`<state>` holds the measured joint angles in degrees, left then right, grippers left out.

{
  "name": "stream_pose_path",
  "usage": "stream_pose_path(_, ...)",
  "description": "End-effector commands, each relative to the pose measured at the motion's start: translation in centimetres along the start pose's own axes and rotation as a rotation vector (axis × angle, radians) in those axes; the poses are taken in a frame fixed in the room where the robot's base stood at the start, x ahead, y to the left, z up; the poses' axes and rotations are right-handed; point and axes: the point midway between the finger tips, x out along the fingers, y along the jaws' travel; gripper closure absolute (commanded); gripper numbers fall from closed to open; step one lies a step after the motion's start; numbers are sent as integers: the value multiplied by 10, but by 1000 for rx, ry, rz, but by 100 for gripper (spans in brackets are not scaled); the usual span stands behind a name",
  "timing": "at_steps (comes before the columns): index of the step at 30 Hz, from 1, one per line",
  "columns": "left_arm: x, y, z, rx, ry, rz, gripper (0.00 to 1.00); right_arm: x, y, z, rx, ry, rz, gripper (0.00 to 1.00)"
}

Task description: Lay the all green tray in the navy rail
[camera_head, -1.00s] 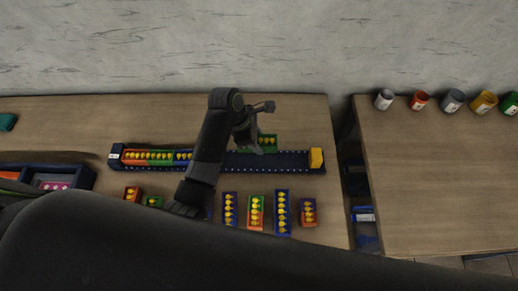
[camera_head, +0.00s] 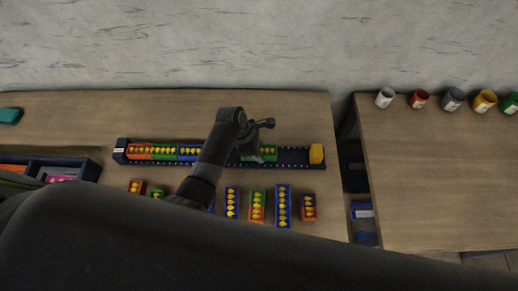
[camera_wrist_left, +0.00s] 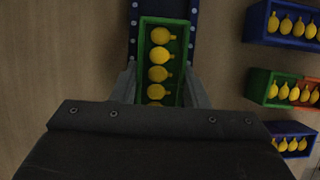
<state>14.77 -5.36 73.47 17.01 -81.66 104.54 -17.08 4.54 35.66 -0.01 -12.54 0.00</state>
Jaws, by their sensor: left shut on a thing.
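The all green tray (camera_head: 269,152), with a row of yellow balloon-shaped pieces, is in my left gripper (camera_head: 256,155), over the middle of the navy rail (camera_head: 292,156). In the left wrist view the gripper (camera_wrist_left: 160,88) is shut on the tray (camera_wrist_left: 184,60), one finger along each long side. The tray lies lengthwise between the rail's dotted edges (camera_wrist_left: 165,6). I cannot tell whether it rests on the rail's floor. The tray's near end is hidden by the gripper body. My right gripper is not in view.
An orange-and-green tray (camera_head: 152,152) and a blue tray (camera_head: 189,154) sit in the rail's left part. A yellow block (camera_head: 316,154) closes its right end. Several filled trays stand in front, including a blue one (camera_head: 283,206). Cans stand on the right table (camera_head: 440,180).

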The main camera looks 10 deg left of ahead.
Motion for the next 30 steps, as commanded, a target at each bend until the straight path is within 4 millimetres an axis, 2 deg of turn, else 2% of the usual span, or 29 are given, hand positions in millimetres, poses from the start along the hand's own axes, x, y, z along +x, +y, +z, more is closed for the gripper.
stream_pose_path(4,4,0,-2,0,0,-1,86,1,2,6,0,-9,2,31)
stream_pose_path(14,11,0,-5,0,0,0,86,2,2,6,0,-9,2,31)
stream_pose_path(15,12,0,-5,0,1,-1,58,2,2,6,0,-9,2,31)
stream_pose_path(20,12,-2,-6,-2,2,-6,38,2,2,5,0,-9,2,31)
stream_pose_path(30,15,-5,-7,-5,3,-15,38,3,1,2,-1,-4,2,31)
